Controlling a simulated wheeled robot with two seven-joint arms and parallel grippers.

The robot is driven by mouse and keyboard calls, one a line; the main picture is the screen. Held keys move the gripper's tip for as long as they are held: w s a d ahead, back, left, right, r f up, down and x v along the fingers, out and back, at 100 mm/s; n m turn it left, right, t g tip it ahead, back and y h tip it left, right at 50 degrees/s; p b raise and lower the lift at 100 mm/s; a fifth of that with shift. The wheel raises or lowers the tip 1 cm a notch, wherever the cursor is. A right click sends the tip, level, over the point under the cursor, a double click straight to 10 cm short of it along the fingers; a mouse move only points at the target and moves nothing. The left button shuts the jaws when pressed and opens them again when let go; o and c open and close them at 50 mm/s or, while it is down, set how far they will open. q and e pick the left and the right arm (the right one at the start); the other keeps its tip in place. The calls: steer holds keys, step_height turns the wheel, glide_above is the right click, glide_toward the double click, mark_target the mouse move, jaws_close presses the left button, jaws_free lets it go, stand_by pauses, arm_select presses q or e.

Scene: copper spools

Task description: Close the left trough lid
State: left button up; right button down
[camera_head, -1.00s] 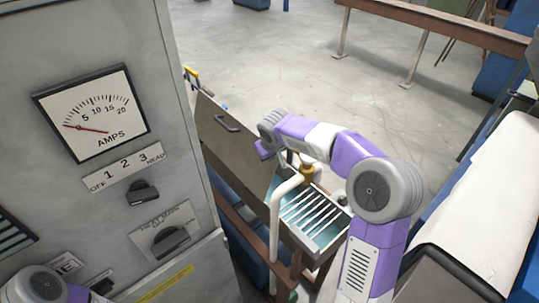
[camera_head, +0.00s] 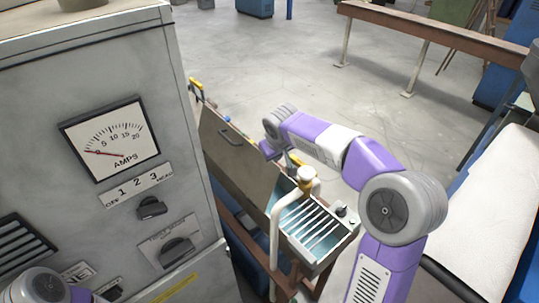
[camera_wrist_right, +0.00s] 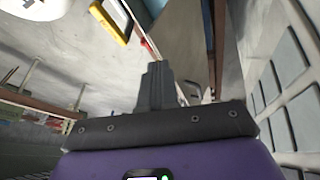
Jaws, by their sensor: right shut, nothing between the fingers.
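The left trough lid (camera_head: 238,152), a brown-grey panel with a dark bar handle, stands raised and tilted beside the trough. The trough (camera_head: 322,228) below is open, with pale slats over a blue-green inside. My right arm reaches across from the right, its wrist close to the lid's upper right edge. The fingers are hard to make out there, and I cannot tell if they touch the lid. In the right wrist view my right gripper (camera_wrist_right: 157,85) is shut and empty, with a brown panel (camera_wrist_right: 182,45) beside it. My left gripper is out of view.
A grey cabinet (camera_head: 60,80) with an amps dial and knobs fills the left side. A white-covered surface (camera_head: 490,200) lies right. Open floor (camera_head: 300,60) stretches behind.

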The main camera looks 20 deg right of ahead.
steer(key=w+a+r+n+h+b, duration=0.1)
steer(key=w+a+r+h+b, duration=0.15)
steer(key=w+a+b, duration=0.55)
glide_toward(256, 152)
step_height(256, 152, down, 3)
steer(key=w+a, duration=0.1)
steer(key=w, duration=0.1)
steer(key=d, duration=0.1)
steer(key=d+f, duration=0.1)
steer(key=shift+w+d+f+y, duration=0.15)
steer(key=shift+d+y, duration=0.1)
steer(key=shift+y, duration=0.1)
steer(key=shift+w+d+f, duration=0.1)
steer(key=shift+d, duration=0.2)
